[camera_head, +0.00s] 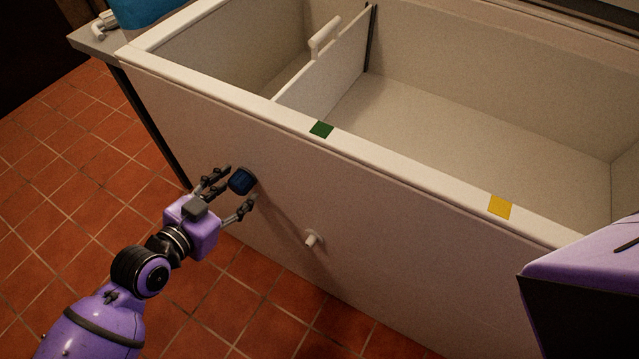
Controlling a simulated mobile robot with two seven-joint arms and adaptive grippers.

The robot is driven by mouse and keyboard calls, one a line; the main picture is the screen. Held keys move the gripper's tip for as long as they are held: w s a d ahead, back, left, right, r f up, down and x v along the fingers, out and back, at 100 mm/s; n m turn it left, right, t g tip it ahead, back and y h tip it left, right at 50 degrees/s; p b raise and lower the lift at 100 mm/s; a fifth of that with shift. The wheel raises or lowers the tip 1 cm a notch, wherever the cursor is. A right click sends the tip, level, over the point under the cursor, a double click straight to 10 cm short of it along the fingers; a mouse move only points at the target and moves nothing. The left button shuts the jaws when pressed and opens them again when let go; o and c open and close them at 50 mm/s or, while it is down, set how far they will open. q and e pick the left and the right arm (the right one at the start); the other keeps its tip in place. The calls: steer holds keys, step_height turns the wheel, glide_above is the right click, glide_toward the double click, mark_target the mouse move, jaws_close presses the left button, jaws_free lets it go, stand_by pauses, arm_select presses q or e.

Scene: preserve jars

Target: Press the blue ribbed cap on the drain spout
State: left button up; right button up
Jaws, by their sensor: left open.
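The blue ribbed cap (242,181) is at the front wall of the white chest, left of the drain spout. The drain spout (313,239) is a short, pale stub sticking out low on that wall, with its end bare. My left gripper (235,190) is open, its fingers pointing at the wall. The cap is at the fingertips, between the upper and lower fingers. I cannot tell whether they touch it or what holds it up. My right gripper is out of view.
The open white chest (420,185) has a divider (335,65) inside. A green patch (321,130) and a yellow patch (500,206) mark its front rim. A grey table (95,38) stands at the back left. The tiled floor (60,190) is clear.

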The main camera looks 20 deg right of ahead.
mark_target(237, 194)
arm_select(q)
steer(key=c, duration=0.9)
steer(key=shift+c, duration=1.2)
steer(key=o, duration=0.4)
steer(key=c, duration=0.5)
steer(key=shift+s+a, duration=0.6)
steer(key=shift+a, duration=0.2)
steer(key=shift+s+a, duration=0.6)
steer(key=shift+a, duration=0.2)
steer(key=shift+c, duration=0.4)
steer(key=s+a, duration=0.2)
steer(key=a, duration=0.1)
steer(key=shift+s+a+p, duration=0.1)
steer(key=shift+s+p, duration=0.05)
steer(key=shift+p, duration=0.15)
